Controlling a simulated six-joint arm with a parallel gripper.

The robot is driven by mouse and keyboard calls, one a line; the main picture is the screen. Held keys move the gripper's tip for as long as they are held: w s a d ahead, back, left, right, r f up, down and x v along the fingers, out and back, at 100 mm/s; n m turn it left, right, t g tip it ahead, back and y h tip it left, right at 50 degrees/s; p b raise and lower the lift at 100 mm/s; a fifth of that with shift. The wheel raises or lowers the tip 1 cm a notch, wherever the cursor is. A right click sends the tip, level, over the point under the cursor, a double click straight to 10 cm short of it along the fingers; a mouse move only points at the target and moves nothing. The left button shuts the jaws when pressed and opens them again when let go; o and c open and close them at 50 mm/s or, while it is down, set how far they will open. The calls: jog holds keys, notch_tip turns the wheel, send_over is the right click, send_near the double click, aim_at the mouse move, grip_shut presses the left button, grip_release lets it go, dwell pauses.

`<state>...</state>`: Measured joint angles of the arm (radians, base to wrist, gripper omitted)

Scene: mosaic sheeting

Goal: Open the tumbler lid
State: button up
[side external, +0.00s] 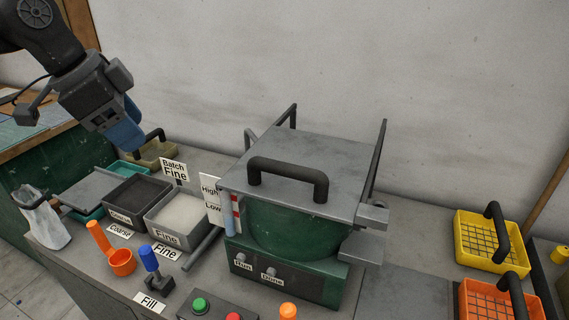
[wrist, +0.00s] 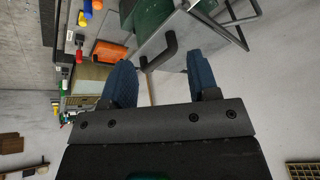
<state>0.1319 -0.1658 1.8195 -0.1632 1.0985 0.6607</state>
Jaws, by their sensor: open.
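The tumbler is a dark green drum (side external: 300,232) on a green base, with a flat grey lid (side external: 300,145) lying over its top. A black arched handle (side external: 288,172) stands on the lid near its front edge. My gripper (side external: 128,140) is in the air at the upper left, well apart from the lid, above the trays. In the wrist view my gripper (wrist: 163,70) shows two blue fingers spread apart with nothing between them. A black handle (wrist: 165,50) and part of the green drum (wrist: 150,14) show beyond the fingertips.
Left of the tumbler stand a Coarse tray (side external: 133,183), a Fine tray (side external: 172,240) and a Batch Fine sign (side external: 174,170). An orange scoop (side external: 122,262) and blue-topped Fill lever (side external: 149,258) are in front. Yellow (side external: 466,257) and orange baskets (side external: 475,306) stand right.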

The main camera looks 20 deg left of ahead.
jog(key=w+d+m+h, duration=0.1)
jog(key=w+d+m, duration=0.35)
jog(key=w, duration=0.25)
jog(key=m+g+h, duration=0.1)
jog(key=m+g, duration=0.1)
jog(key=m, duration=0.3)
send_near(283, 165)
jog(key=x, duration=1)
jog(key=shift+f, duration=0.1)
grip_shut()
